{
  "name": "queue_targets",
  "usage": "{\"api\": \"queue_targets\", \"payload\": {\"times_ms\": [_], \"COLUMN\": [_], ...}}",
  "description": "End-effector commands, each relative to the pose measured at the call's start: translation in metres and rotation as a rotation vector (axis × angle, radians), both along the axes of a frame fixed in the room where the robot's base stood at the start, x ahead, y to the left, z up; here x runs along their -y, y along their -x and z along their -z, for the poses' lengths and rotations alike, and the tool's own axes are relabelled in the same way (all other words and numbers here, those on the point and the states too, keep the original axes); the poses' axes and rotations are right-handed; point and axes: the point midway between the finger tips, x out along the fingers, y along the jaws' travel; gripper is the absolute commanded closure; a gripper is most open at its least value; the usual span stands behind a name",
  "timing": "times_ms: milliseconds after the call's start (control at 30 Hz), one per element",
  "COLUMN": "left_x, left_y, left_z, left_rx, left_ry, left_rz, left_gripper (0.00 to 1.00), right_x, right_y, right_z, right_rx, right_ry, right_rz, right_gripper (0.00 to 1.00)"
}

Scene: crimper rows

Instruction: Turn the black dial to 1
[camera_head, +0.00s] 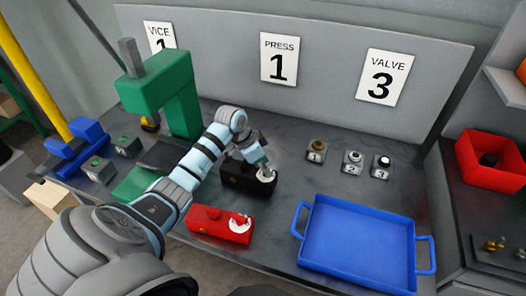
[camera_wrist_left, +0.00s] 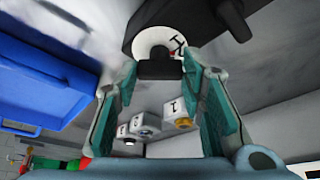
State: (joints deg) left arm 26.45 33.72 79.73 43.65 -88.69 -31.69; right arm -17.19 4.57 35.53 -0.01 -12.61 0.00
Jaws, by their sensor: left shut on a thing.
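The black dial unit (camera_head: 243,181) is a dark box in the middle of the bench, with a round white dial face (camera_head: 268,174) at its right end. In the left wrist view the box (camera_wrist_left: 195,18) is at the top, and the white face (camera_wrist_left: 150,38) carries a dark mark and a small red spot near its right side. My left gripper (camera_head: 262,165) is at the dial from above. Its fingers (camera_wrist_left: 160,75) are shut on the dark knob (camera_wrist_left: 157,69), hiding part of the face. The exact setting cannot be read. My right gripper is not in view.
A red dial unit (camera_head: 215,226) sits just in front. A blue tray (camera_head: 362,245) lies to the right. Small numbered blocks (camera_head: 352,162) stand behind it. A green press (camera_head: 172,90) and blue vice (camera_head: 78,148) are left. Signs on the panel include PRESS 1 (camera_head: 279,58).

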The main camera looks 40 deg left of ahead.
Motion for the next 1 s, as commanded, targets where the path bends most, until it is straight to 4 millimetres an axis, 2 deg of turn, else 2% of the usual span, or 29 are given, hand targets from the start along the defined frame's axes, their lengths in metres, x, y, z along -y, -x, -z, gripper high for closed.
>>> {"api": "queue_targets", "payload": {"times_ms": [500, 700, 1000], "left_x": [0.0047, 0.0056, 0.0055], "left_y": [0.0013, 0.0013, 0.0015], "left_z": [0.0012, 0.0014, 0.0013], "left_rx": [-0.002, -0.003, -0.005], "left_ry": [0.002, 0.003, 0.001], "left_rz": [-0.451, -0.562, -0.635], "left_gripper": [0.92, 0.92, 0.92], "right_x": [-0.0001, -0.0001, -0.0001], "right_y": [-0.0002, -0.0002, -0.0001], "right_z": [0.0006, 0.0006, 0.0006], "right_rx": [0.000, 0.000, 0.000], "right_ry": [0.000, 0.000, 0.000], "right_rz": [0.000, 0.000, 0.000], "right_gripper": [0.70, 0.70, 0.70]}}
